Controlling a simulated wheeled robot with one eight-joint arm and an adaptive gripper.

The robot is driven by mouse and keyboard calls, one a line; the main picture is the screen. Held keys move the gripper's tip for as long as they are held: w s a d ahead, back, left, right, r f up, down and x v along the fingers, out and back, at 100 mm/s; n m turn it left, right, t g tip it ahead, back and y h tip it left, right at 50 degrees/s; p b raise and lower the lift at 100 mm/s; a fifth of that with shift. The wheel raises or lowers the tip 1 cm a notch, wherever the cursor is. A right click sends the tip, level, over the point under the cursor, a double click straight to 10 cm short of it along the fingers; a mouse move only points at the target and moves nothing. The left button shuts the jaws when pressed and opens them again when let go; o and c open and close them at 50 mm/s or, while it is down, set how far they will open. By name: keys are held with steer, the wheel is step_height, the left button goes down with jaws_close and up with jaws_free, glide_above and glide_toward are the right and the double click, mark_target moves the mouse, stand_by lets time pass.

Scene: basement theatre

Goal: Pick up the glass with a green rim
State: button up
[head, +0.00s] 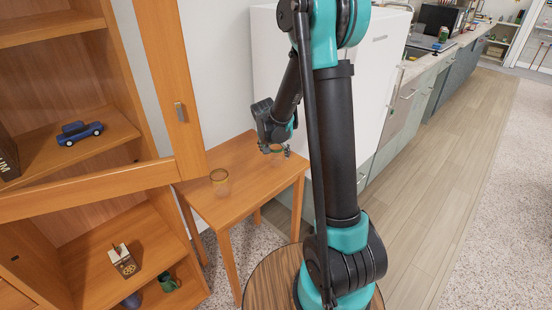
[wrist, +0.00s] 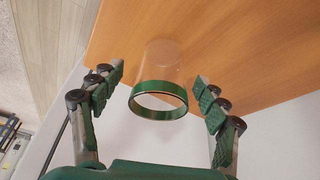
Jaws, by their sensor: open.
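The glass with a green rim (wrist: 158,100) is clear and stands on the wooden table; the wrist view looks down at its rim. My gripper (wrist: 160,82) is open, with one finger on each side of the glass and a visible gap on both sides. In the head view my gripper (head: 274,146) is low over the table's back right corner. There the glass is mostly hidden by the gripper.
The small wooden table (head: 240,200) also holds a second glass with a yellowish rim (head: 220,182), left of my gripper. An open wooden cabinet door (head: 165,85) stands over the table's left side. A white fridge (head: 375,80) is behind.

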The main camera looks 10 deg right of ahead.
mark_target(276, 156)
steer(key=shift+w+x, duration=0.2)
steer(key=shift+x, duration=1.75)
steer(key=c, duration=1.4)
steer(key=shift+r, duration=0.15)
